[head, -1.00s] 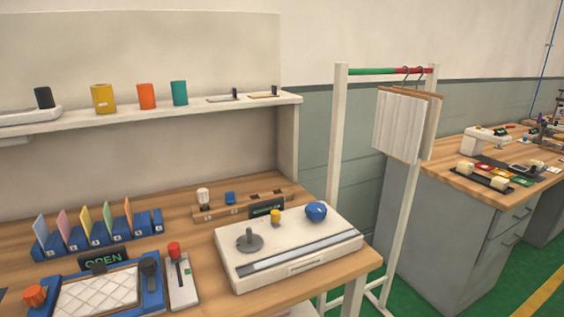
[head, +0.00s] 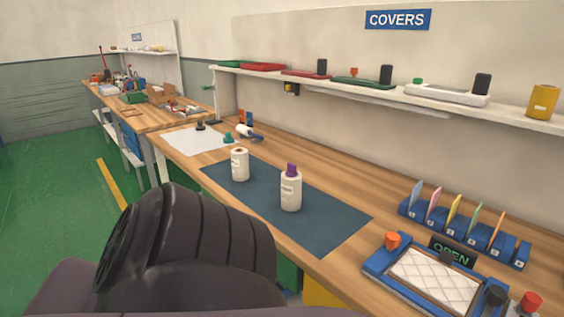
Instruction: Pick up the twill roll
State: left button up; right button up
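Two white rolls stand upright on a dark blue mat (head: 330,228) on the wooden bench. The left roll (head: 240,166) has a brownish top and a small label. The right roll (head: 291,192) is a little nearer, with a purple piece on top and a label. I cannot read either label, so I cannot tell which is the twill roll. A dark ribbed part of my own arm fills the lower left of the head view. Neither gripper is in view.
A shelf (head: 400,99) under a COVERS sign (head: 398,20) holds coloured trays and a yellow cylinder (head: 543,102). A card rack (head: 465,232) and a blue-framed quilted pad (head: 434,279) sit at the right. A white sheet (head: 190,140) lies beyond the mat. Green floor is open at left.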

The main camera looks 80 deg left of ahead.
aim_at(239, 156)
jog(key=u, duration=2.7)
jog(key=k+l+z, duration=0.15)
jog(key=k, duration=0.5)
jog(key=j+z, duration=0.1)
jog(key=z, duration=1.15)
jog(key=i+j, duration=0.15)
jog(key=j, duration=0.25)
jog(key=i+j, duration=0.15)
jog(key=j, duration=0.3)
jog(key=i+j, duration=0.1)
jog(key=j, duration=0.3)
jog(key=i+j+z, duration=0.1)
jog(key=j, duration=0.35)
jog(key=i, duration=0.05)
